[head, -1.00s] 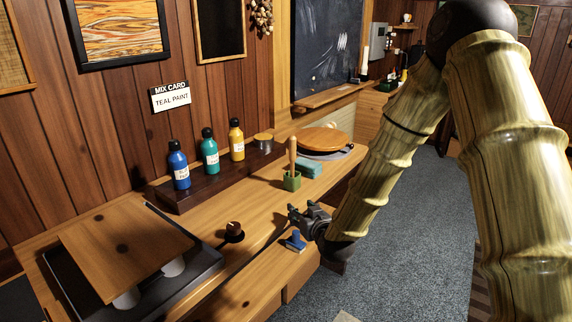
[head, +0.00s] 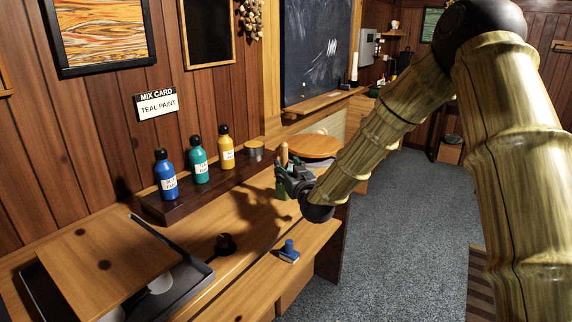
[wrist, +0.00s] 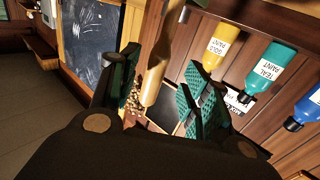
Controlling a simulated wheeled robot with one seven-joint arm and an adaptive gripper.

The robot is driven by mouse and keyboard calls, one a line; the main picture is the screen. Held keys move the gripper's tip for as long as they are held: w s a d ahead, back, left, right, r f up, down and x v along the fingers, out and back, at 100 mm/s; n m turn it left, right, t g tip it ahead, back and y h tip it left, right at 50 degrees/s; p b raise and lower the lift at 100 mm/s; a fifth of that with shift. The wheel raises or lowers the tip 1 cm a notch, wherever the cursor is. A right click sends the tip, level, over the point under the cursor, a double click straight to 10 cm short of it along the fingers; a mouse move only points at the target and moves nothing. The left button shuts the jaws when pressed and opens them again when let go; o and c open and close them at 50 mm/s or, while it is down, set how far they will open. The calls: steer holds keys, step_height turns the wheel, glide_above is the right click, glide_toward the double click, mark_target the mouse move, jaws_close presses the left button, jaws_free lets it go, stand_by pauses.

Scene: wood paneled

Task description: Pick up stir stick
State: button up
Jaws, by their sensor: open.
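In the wrist view the stick (wrist: 157,75) runs between my two green-padded fingers (wrist: 160,95), which are spread apart. Gaps show between the stick and the pads, though whether any contact exists is hard to tell.
Blue (head: 166,182), teal (head: 199,165) and yellow (head: 227,152) paint bottles and a tin (head: 254,151) stand on a dark shelf behind. A round wooden lid (head: 318,146) is beyond the gripper.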

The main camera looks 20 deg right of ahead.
mark_target(286, 162)
steer(key=shift+w+d+r+p, duration=0.15)
steer(key=shift+w+p, duration=0.4)
steer(key=shift+w, duration=1.9)
steer(key=c, duration=1)
